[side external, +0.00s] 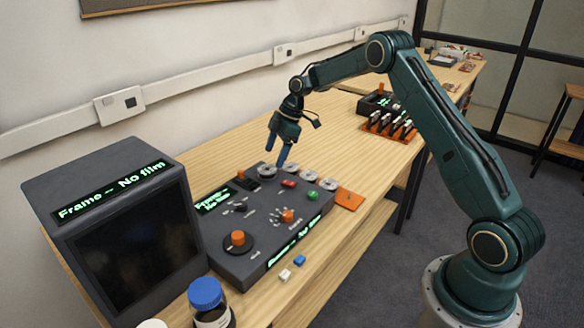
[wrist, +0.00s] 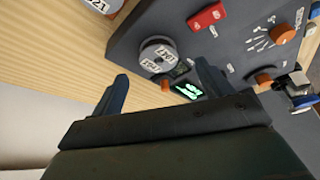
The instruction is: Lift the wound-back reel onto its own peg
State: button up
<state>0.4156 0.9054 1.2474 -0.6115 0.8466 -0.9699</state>
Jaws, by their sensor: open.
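My gripper (side external: 275,156) points down above the back edge of the dark console, its two blue fingers apart with nothing between them. In the wrist view my gripper (wrist: 162,70) is also open. A round grey reel (side external: 266,171) sits on the console just below the fingers. A pale, labelled reel with a dark rim (wrist: 157,55) lies beyond the fingertips in the wrist view, apart from them. Several more round reels (side external: 308,171) stand in a row to the right. I cannot tell which reel is wound back, and I cannot make out its peg.
The dark console (side external: 226,266) carries knobs, buttons and lit displays. A monitor reading "No film" (side external: 115,230) stands at left, with a blue-capped jar (side external: 206,294) in front. An orange plate (side external: 349,200) lies at right. Bare wooden bench (side external: 215,150) lies behind the console.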

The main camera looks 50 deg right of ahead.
aim_at(269, 170)
jog(key=shift+f, duration=0.15)
jog(key=shift+x, duration=2.5)
jog(key=shift+d, duration=0.1)
jog(key=c, duration=1.1)
